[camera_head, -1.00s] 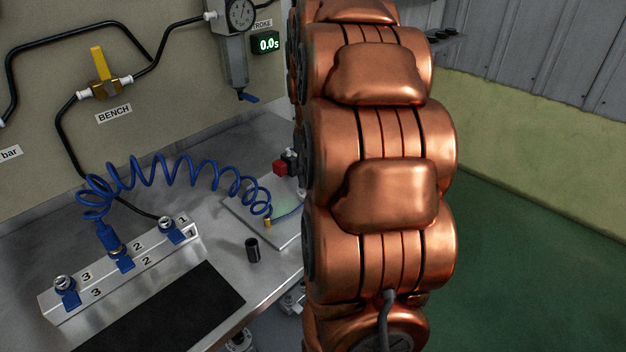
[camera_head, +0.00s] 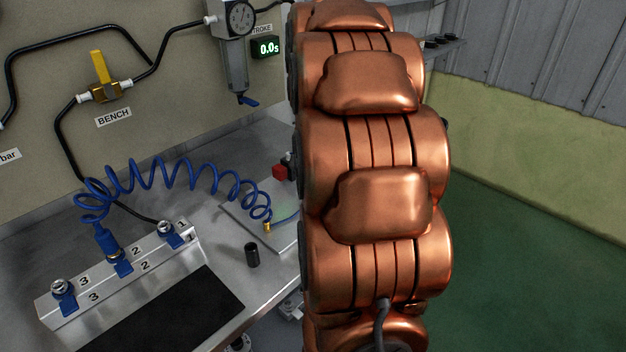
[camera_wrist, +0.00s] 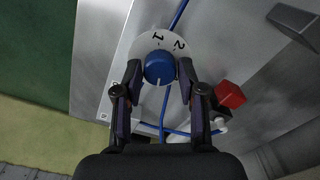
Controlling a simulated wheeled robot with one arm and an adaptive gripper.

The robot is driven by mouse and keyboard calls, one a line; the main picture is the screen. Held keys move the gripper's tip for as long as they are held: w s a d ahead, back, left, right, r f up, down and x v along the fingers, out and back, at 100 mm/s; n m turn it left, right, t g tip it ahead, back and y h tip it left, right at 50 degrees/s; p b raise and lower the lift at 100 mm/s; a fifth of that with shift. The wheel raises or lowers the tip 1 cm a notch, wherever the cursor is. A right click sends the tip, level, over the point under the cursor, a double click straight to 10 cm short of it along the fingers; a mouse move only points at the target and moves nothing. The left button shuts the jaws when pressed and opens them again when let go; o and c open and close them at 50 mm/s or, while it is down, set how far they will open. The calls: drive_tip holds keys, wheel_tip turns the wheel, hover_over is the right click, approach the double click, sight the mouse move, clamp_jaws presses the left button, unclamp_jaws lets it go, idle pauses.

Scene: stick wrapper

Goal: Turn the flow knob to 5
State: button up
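The blue flow knob (camera_wrist: 158,66) shows in the wrist view on a pale round dial (camera_wrist: 146,45) marked 1 and 2. Its white pointer line faces down the picture, away from those numbers. The other dial marks are hidden by the knob and fingers. My gripper (camera_wrist: 160,70) has one fingertip on each side of the knob, very close to it. I cannot tell whether both fingertips touch it. In the head view my copper arm hides the knob and gripper.
A red block (camera_wrist: 229,94) is just right of my right finger; it also shows in the head view (camera_head: 280,172). The numbered manifold (camera_head: 118,262), black cylinder (camera_head: 252,254) and blue coiled hose (camera_head: 170,172) are on the bench left of my arm.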

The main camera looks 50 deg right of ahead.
drive_tip(key=o, duration=0.3)
drive_tip(key=shift+r, duration=0.1)
wheel_tip(320, 180, up, 12)
idle(0.7)
idle(0.8)
